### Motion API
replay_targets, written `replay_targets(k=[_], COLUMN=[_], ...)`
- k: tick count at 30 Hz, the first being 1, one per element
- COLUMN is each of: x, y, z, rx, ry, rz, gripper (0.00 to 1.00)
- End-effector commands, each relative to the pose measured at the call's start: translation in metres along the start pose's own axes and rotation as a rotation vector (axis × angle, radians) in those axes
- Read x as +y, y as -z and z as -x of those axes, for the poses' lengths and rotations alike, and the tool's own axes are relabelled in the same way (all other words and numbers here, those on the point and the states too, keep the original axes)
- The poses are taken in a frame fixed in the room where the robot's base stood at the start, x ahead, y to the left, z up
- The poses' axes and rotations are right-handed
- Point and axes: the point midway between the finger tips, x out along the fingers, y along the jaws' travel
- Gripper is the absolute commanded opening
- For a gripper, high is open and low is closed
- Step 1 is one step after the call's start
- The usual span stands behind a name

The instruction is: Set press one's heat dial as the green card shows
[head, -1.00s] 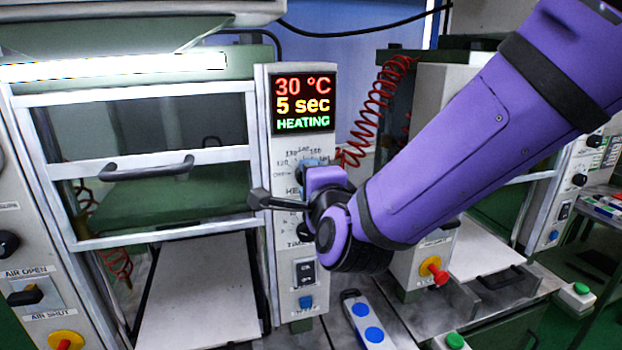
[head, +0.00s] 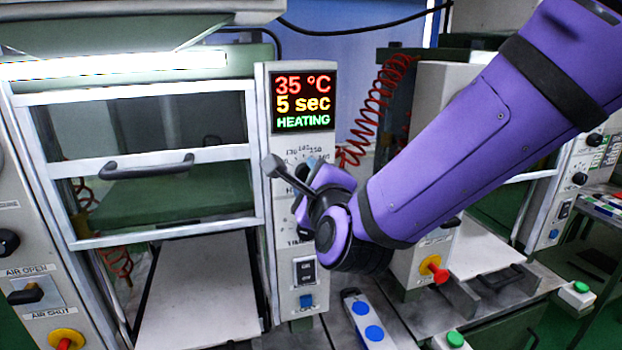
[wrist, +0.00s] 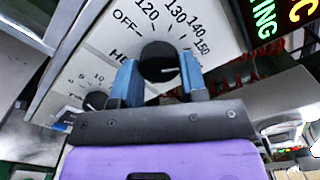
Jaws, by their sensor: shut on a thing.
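The heat dial (wrist: 158,58), a black round knob with a white mark, sits on the press's pale control panel (wrist: 95,58) in the wrist view. Printed numbers 120 to 150 and OFF surround it. Its white mark points right, past the 150 label; the exact setting is partly hidden by a finger. My gripper (wrist: 160,82) is shut on the knob with its two blue fingers. In the head view my gripper (head: 313,172) covers most of the dial. The display (head: 304,101) above reads 35 °C, 5 sec, HEATING. I cannot make out a green card.
A second dial (wrist: 96,100) with smaller numbers lies beside the heat dial. Below are a black switch (head: 305,270) and a blue button (head: 306,301). The press door (head: 155,240) with its dark handle is at left. A red coiled hose (head: 372,110) hangs behind my arm.

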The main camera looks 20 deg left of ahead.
Motion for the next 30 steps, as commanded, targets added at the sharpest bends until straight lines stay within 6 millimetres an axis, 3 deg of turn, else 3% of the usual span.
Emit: replay_targets(k=[9,10,13,23,30], x=[0.001,0.001,0.001,0.0,0.0], y=[0.001,0.001,0.001,0.0,0.0], z=[0.0,0.0,0.0,0.003,0.036], rx=[0.002,0.002,0.002,0.0,-0.001], ry=[-0.004,-0.004,-0.003,-0.001,-0.001], rz=[0.0,0.0,0.0,0.0,0.001], gripper=[0.16,0.44,0.64,0.64,0.64])
